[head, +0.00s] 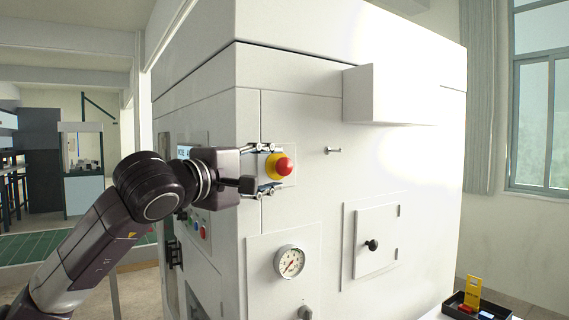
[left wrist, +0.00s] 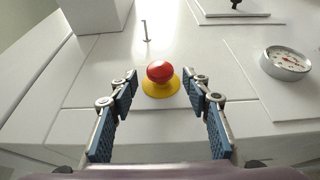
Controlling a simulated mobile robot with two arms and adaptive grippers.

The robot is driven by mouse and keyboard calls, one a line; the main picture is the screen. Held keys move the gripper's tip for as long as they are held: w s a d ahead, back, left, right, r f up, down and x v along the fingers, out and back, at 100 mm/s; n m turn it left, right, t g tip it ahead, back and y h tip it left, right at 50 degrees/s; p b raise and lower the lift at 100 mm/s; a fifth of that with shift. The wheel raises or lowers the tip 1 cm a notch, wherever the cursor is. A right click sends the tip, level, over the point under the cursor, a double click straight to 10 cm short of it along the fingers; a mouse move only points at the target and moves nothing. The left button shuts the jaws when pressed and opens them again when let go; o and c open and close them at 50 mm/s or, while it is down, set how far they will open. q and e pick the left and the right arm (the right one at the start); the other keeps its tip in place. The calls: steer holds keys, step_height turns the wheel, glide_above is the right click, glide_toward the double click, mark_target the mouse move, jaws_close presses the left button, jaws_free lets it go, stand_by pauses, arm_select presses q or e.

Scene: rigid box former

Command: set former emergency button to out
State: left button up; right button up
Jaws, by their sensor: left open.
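The emergency button has a red mushroom head (head: 285,166) on a yellow base (head: 272,167), mounted on the white front of the former (head: 300,115). My left gripper (head: 268,169) is open, with one finger above and one below the button in the head view. In the left wrist view, the red head (left wrist: 160,71) and the yellow base (left wrist: 161,86) show between and just beyond the open fingertips (left wrist: 165,83). I see no clear contact between the fingers and the button. Whether the button is in or out cannot be told. My right gripper is not in view.
A pressure gauge (head: 290,262) and a small door with a black knob (head: 371,245) are on the panel below and to the right. A small peg (head: 333,150) sticks out right of the button. A box-shaped housing (head: 390,94) juts out at upper right.

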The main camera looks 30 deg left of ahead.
mark_target(280, 168)
arm_select(q)
steer(key=w+p, duration=0.1)
steer(key=w, duration=0.3)
steer(key=shift+w+r, duration=0.1)
steer(key=shift+w, duration=0.05)
steer(key=shift+w+p, duration=0.3)
steer(key=shift+w, duration=0.15)
steer(key=shift+f, duration=0.2)
jaws_close()
